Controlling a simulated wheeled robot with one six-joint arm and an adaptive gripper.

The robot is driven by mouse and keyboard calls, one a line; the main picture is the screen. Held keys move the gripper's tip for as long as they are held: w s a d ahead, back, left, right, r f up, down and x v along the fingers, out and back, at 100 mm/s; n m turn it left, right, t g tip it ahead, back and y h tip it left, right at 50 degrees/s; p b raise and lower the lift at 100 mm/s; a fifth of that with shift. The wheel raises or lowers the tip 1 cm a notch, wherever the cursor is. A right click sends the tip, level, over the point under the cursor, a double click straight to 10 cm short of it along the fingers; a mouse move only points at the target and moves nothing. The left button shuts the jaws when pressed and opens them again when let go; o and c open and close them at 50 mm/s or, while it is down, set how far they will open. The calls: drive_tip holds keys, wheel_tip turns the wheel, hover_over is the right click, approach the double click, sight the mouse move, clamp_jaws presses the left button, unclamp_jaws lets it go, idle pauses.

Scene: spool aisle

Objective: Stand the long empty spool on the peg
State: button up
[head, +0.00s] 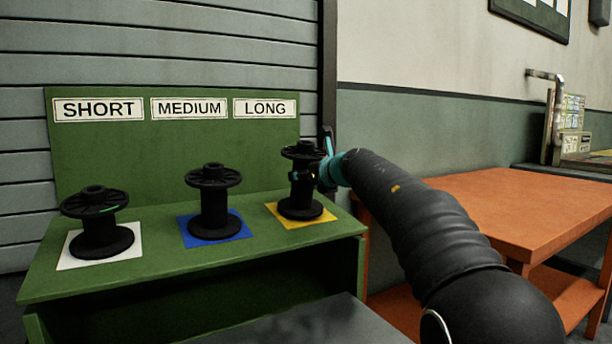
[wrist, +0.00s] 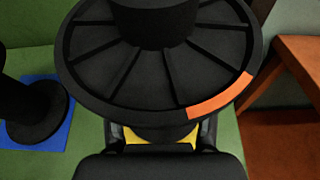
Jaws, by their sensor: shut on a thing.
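The long empty spool (head: 300,205) is black and upright over the yellow square (head: 325,216), below the LONG sign (head: 266,108). In the wrist view its wide ribbed top flange (wrist: 110,60) has an orange patch on the rim. My gripper (head: 308,174) reaches in from the right and is shut on the spool's barrel, under the top flange. In the wrist view its fingers (wrist: 162,134) are mostly hidden beneath the flange. The peg is hidden. I cannot tell whether the lower flange rests fully on the square.
A black spool (head: 208,205) stands on a blue square (head: 183,236) under MEDIUM. A shorter one (head: 98,238) stands on a white square (head: 70,262) under SHORT. All are on a green bench (head: 160,275) with a back panel. An orange table (head: 500,205) stands to the right.

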drive_tip(key=shift+f, duration=0.4)
drive_tip(key=o, duration=1.4)
drive_tip(key=shift+o, duration=0.2)
drive_tip(key=v, duration=1.2)
